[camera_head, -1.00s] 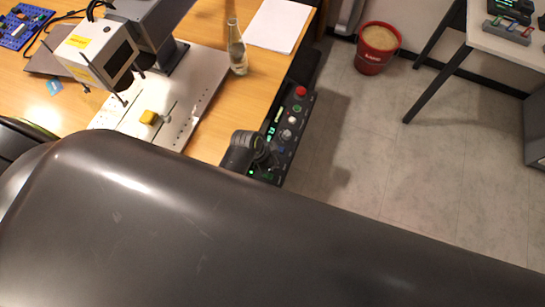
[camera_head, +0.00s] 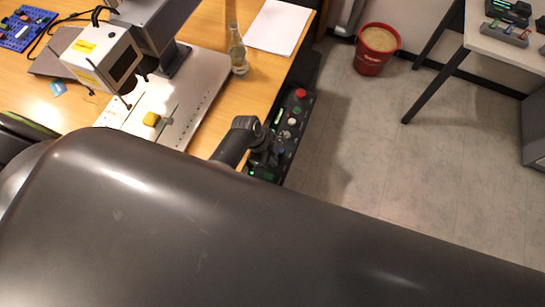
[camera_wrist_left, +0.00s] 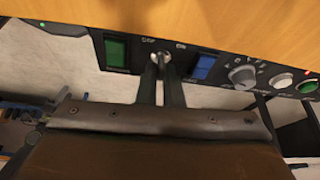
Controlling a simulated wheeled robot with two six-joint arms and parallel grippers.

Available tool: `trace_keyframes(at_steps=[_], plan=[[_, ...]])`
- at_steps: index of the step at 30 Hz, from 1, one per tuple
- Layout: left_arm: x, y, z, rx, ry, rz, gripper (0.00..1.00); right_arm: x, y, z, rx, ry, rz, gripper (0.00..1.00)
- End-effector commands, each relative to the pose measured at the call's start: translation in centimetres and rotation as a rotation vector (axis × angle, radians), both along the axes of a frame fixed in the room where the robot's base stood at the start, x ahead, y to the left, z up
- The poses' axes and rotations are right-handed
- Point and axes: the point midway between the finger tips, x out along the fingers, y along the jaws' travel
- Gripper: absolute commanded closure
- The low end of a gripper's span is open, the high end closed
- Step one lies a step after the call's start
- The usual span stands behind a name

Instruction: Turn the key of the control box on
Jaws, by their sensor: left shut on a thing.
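The control box (camera_head: 272,168) is a dark panel with lit buttons along the table's front edge. In the left wrist view its face (camera_wrist_left: 75,36) shows a key switch (camera_wrist_left: 161,58) between a green button and a blue button. My left gripper (camera_wrist_left: 162,68) is shut on the key, its two narrow fingers close together at the switch. The fingers hide most of the key, so its exact angle is hard to tell. In the head view my left gripper (camera_head: 254,144) is at the box, its fingers mostly hidden. My right gripper is not in view.
A laser marker (camera_head: 103,55) stands over a pale plate (camera_head: 205,82) with a yellow block (camera_head: 151,119). A glass bottle (camera_head: 237,50) and paper (camera_head: 277,27) are on the table. A red bucket (camera_head: 370,62) stands on open floor.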

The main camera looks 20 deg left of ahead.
Motion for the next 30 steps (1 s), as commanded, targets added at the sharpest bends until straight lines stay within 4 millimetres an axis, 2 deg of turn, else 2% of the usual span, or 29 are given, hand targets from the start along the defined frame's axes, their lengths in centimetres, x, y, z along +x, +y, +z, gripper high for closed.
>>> trace_keyframes(at_steps=[18, 30], plan=[[0.36, -0.13, -0.06, 0.0, 0.001, -0.576, 1.0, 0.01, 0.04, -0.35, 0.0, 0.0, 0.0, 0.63], [0.44, -0.18, -0.07, 0.0, 0.001, -0.833, 1.0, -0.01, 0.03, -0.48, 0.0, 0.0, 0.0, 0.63]])
